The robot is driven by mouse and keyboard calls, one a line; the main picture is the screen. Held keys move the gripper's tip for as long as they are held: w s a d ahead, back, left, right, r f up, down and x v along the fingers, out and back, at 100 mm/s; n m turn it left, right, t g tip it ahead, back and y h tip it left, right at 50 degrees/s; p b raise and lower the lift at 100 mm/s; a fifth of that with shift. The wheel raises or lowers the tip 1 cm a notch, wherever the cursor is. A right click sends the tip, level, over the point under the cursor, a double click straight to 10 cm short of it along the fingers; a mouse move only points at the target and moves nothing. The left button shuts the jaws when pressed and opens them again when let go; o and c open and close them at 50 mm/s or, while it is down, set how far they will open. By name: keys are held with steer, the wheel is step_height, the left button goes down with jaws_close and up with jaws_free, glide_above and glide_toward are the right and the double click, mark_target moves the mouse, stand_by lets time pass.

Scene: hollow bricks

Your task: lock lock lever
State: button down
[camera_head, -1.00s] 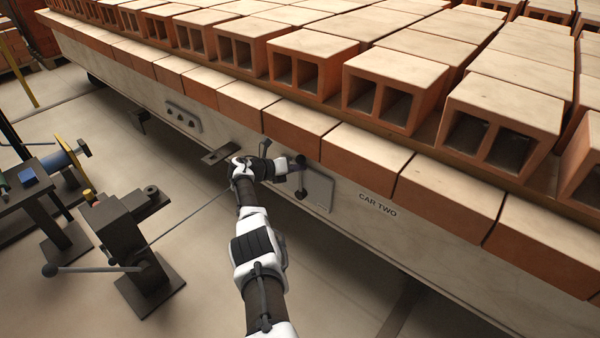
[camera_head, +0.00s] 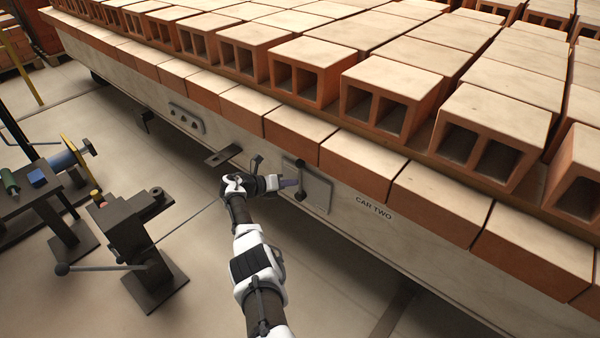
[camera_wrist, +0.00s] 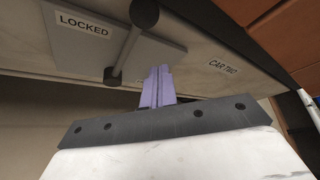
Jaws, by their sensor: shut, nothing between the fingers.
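The lock lever (camera_head: 300,181) is a dark bar with a round knob at each end, mounted on a grey plate (camera_head: 320,192) on the side of the car marked CAR TWO. In the wrist view the lever (camera_wrist: 127,47) runs from an upper knob down to a lower one at the left. The plate (camera_wrist: 62,48) bears the word LOCKED beside the lever. My gripper (camera_head: 290,184) is shut and empty, pointing at the car side by the lever. Its purple fingers (camera_wrist: 157,88) show just right of the lower knob; I cannot tell whether they touch it.
Hollow bricks (camera_head: 390,100) cover the car deck, with a row of solid bricks (camera_head: 360,160) along its edge. A dark bracket (camera_head: 223,155) juts from the car side left of my gripper. A machine stand with a lever (camera_head: 130,235) stands at the left. Floor between is clear.

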steer(key=shift+f+p+v, duration=0.1)
steer(key=shift+p+v, duration=0.05)
steer(key=shift+v, duration=1)
steer(key=shift+f+p+v, duration=0.15)
steer(key=shift+v, duration=1)
steer(key=shift+a, duration=0.15)
